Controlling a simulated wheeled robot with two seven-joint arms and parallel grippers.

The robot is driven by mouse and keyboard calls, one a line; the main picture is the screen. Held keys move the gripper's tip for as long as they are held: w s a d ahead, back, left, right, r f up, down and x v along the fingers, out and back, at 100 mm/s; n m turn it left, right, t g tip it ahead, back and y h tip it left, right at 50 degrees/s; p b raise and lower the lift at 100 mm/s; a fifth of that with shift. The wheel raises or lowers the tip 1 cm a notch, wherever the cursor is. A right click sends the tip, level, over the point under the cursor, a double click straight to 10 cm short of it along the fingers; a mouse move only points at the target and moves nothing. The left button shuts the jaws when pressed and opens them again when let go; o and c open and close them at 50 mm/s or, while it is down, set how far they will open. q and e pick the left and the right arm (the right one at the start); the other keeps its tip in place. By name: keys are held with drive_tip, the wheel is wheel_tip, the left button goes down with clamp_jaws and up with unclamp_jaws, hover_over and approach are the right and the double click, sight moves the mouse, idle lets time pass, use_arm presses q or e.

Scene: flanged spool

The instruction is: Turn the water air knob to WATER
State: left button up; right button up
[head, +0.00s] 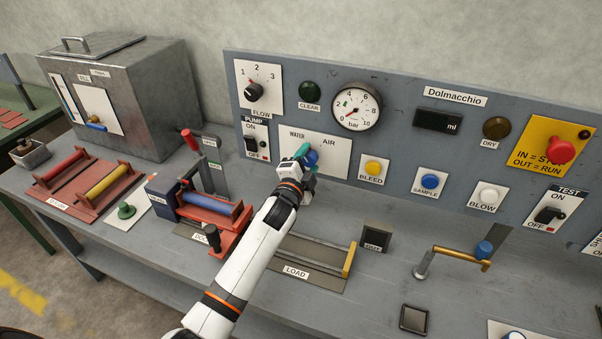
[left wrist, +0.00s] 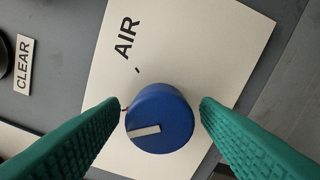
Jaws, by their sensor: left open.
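The blue knob (head: 312,158) sits on a white plate (head: 338,150) marked WATER on the left and AIR on the right. In the left wrist view the knob (left wrist: 173,108) has a white pointer line aimed at the picture's left, away from the tick beside AIR (left wrist: 125,38). The WATER mark is out of that view. My left gripper (head: 304,152) is at the knob. Its green fingers (left wrist: 160,106) are open, one on each side of the knob, with a small gap showing on both sides. My right gripper is not in view.
The panel also holds the FLOW dial (head: 254,92), the PUMP switch (head: 251,144), a gauge (head: 356,106) and the yellow BLEED button (head: 373,167). On the bench below are the spool stand (head: 215,215), the LOAD plate (head: 300,264) and a crank (head: 455,256).

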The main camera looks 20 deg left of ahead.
use_arm(q)
drive_tip(key=s+b, duration=0.2)
drive_tip(key=s, duration=0.9)
drive_tip(key=shift+s+a, duration=0.2)
drive_tip(key=shift+s, duration=0.1)
drive_tip(key=shift+f, duration=0.1)
